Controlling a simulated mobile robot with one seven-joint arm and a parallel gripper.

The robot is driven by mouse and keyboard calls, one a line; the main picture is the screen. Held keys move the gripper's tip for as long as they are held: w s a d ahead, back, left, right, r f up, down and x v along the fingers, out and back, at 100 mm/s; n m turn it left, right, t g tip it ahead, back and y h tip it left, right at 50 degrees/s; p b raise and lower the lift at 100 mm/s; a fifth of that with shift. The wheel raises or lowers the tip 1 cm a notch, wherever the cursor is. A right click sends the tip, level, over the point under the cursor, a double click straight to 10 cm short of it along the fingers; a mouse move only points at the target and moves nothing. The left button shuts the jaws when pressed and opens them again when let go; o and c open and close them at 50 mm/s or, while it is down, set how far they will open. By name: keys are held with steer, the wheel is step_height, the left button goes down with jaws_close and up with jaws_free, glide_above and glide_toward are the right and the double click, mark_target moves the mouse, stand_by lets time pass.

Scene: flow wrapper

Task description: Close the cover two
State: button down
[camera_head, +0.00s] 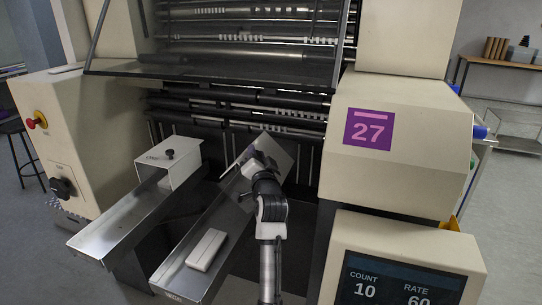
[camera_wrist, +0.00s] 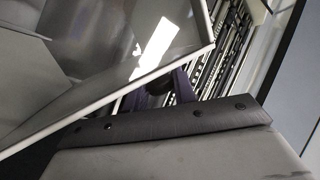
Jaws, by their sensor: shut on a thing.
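A tilted, see-through panel with a pale edge, which looks like cover two (camera_head: 283,152), stands raised at the upper end of the right chute (camera_head: 180,272). In the wrist view the panel (camera_wrist: 105,50) fills the upper left, with a bright reflection. My gripper (camera_head: 258,163) is at the panel, shut on a part of it. In the wrist view the fingertips (camera_wrist: 163,88) are dark and partly hidden behind the panel's edge, so the exact grip spot is unclear. My arm hides part of the panel and the chute in the head view.
A pale block (camera_head: 206,249) lies in the right chute. The left chute (camera_head: 103,237) has a closed box-like cover (camera_head: 170,165) with a black knob. A large glass guard (camera_head: 215,68) hangs above the rollers. The machine housing (camera_head: 400,150) and a display (camera_head: 400,285) stand close on the right.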

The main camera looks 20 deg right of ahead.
steer(key=w+a+f+n+g+p, duration=0.1)
steer(key=a+n, duration=0.1)
steer(key=w+a+f+n+g+p, duration=0.1)
steer(key=w+a+n, duration=0.1)
steer(key=a, duration=0.1)
steer(key=w+a+f+n+g+p, duration=0.1)
steer(key=w+a+n, duration=0.1)
steer(key=a, duration=0.1)
steer(key=shift+w+a+f+g+p, duration=0.15)
steer(key=shift+w+f+g+p, duration=0.1)
steer(key=shift+f+g+p, duration=0.15)
steer(key=shift+w+a+f+n+g, duration=0.3)
steer(key=shift+a+f+n, duration=0.2)
steer(key=shift+f, duration=0.15)
steer(key=c, duration=1.2)
jaws_free()
steer(key=shift+f, duration=0.1)
steer(key=b+v, duration=0.3)
steer(key=v, duration=1)
steer(key=shift+s+a, duration=0.15)
steer(key=shift+s, duration=0.2)
